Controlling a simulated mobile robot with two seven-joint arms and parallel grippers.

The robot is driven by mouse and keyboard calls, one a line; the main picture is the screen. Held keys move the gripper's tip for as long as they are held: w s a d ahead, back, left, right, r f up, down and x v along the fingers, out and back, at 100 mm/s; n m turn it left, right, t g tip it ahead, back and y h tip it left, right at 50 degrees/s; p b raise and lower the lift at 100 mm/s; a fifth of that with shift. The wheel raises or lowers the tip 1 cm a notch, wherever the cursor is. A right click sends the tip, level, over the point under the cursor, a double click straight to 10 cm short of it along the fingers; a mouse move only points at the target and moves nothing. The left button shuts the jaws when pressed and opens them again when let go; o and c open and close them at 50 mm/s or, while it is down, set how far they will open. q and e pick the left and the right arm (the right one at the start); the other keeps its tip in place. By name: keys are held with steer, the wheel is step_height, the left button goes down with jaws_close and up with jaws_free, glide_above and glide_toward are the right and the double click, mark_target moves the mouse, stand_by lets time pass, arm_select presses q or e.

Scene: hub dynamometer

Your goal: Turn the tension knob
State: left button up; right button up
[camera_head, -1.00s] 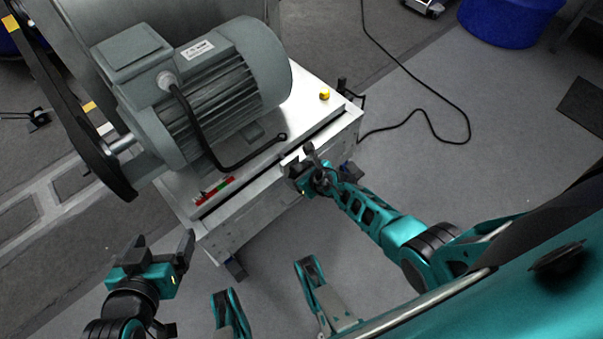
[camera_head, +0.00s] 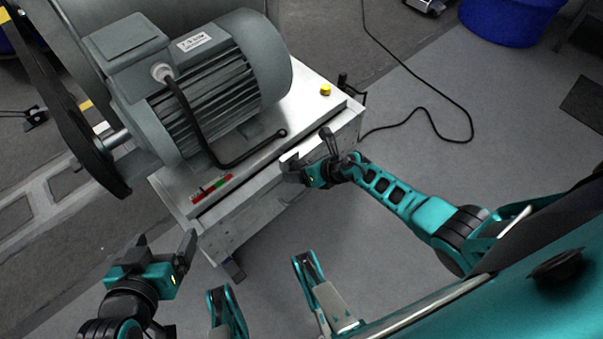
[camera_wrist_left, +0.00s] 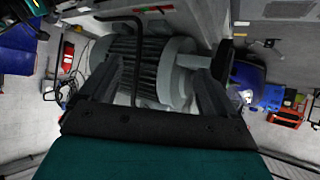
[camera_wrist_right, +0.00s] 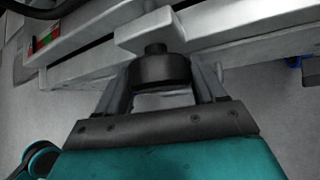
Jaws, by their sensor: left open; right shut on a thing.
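The tension knob shows in the right wrist view as a dark, round cylinder (camera_wrist_right: 160,70) with a small stub, below a pale metal edge of the machine. My right gripper (camera_wrist_right: 163,84) has a finger on each side of it and is shut on it. In the head view my right gripper (camera_head: 308,157) is at the front side of the machine's bench (camera_head: 262,203); the knob is hard to make out there. My left gripper (camera_head: 165,245) is open and empty, apart from the bench at lower left. Its spread fingers also show in the left wrist view (camera_wrist_left: 155,95).
A large grey motor (camera_head: 205,90) with a black bent bar (camera_head: 205,140) stands on the bench. A red and green scale (camera_head: 212,187) and a yellow button (camera_head: 325,90) are on the bench top. A black cable (camera_head: 420,95) lies on the floor at right.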

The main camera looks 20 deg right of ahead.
steer(key=shift+d+f+m+g+y, duration=0.15)
steer(key=shift+m+g+y, duration=0.15)
steer(key=shift+y, duration=0.2)
steer(key=shift+y+b, duration=0.3)
steer(key=shift+y, duration=0.1)
steer(key=shift+m, duration=0.3)
steer(key=o, duration=1)
steer(key=shift+c, duration=0.2)
